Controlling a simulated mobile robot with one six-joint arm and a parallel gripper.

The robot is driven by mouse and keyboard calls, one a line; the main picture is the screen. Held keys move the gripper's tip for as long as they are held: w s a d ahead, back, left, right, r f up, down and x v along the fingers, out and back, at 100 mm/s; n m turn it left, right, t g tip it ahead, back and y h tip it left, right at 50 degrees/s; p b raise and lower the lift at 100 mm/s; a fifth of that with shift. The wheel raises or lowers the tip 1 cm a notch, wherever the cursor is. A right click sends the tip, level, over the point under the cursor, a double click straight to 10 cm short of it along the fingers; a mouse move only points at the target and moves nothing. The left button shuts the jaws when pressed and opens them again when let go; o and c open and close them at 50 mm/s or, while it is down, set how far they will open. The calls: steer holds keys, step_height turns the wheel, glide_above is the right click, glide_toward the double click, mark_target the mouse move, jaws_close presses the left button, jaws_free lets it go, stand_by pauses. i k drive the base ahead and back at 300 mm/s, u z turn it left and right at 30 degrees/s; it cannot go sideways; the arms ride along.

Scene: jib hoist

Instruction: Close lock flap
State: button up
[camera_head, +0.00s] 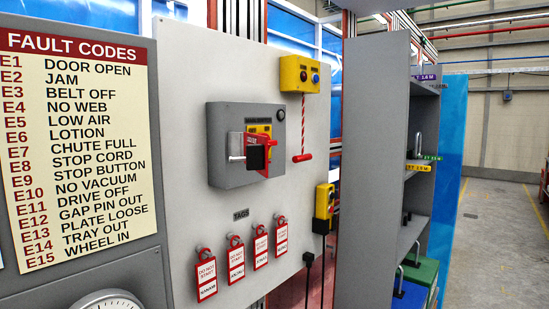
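A grey switch box (218,122) is mounted on the pale panel in the middle of the view. On its face are a yellow label plate (259,130) and a red piece with a black block (256,157). A light metal plate with a short pale pin (236,157) stands out to the left of the red piece. I cannot tell for sure which of these parts is the lock flap, or whether it touches the box face. My gripper is not in view.
Red and white tags (236,260) hang below the box. A yellow box (299,74) with a red pull cord (302,145) is at upper right. A yellow pendant (325,203) hangs lower right. A grey shelf unit (372,170) stands right; a fault code board (75,130) is left.

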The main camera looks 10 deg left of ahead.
mark_target(256, 157)
steer(key=u, duration=1.05)
